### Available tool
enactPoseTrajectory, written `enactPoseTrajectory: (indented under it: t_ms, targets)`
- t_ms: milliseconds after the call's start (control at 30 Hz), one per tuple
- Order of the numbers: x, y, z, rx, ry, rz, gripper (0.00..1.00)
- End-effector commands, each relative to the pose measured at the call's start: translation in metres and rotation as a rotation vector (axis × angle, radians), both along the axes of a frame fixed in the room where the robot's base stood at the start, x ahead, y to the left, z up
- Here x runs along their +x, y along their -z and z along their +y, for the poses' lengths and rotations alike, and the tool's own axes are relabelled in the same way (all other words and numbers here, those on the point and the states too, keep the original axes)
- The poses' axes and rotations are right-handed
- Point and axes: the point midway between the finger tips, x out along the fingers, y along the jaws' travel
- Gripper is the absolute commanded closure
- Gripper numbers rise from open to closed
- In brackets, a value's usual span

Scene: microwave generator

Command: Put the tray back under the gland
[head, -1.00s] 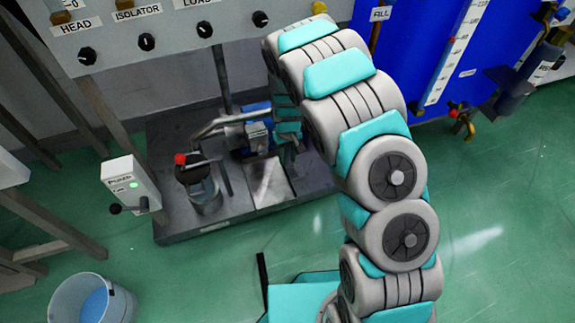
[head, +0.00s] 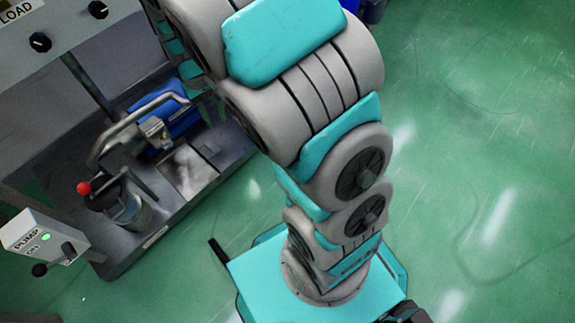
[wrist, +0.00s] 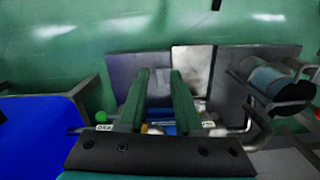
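A pale, shiny flat metal piece (head: 188,172), which looks like the tray, lies on the dark skid base (head: 158,232) beside the pump set in the head view. It appears as a lighter panel (wrist: 192,85) beyond my fingers in the wrist view. I cannot tell its rim clearly. The gland cannot be made out; pipework and my arm cover part of that area. My gripper (wrist: 160,72) shows two green fingers apart, with nothing seen held between them. It points over the pump set.
A bent grey pipe (head: 112,128) and a red-knobbed lever (head: 84,188) on a cylinder stand left of the metal piece. A blue motor (head: 178,110) is behind it. A pump switch box (head: 42,238) is at left. Green floor on the right is clear.

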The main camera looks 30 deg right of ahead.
Motion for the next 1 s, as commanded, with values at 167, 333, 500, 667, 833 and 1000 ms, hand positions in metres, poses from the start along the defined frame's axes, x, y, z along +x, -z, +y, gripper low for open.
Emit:
enactPoseTrajectory:
  t_ms: [167,333,500,667,833,1000]
  targets:
    - [-0.054,-0.044,-0.016,0.004,0.044,0.016,0.67]
    - [-0.110,-0.075,-0.027,0.009,0.079,0.039,0.67]
    - [-0.168,-0.097,-0.035,0.011,0.102,0.059,0.67]
    - [-0.220,-0.110,-0.041,0.008,0.117,0.075,0.67]
    - [-0.259,-0.114,-0.045,0.003,0.124,0.097,0.67]
    - [-0.274,-0.115,-0.046,-0.002,0.127,0.101,0.67]
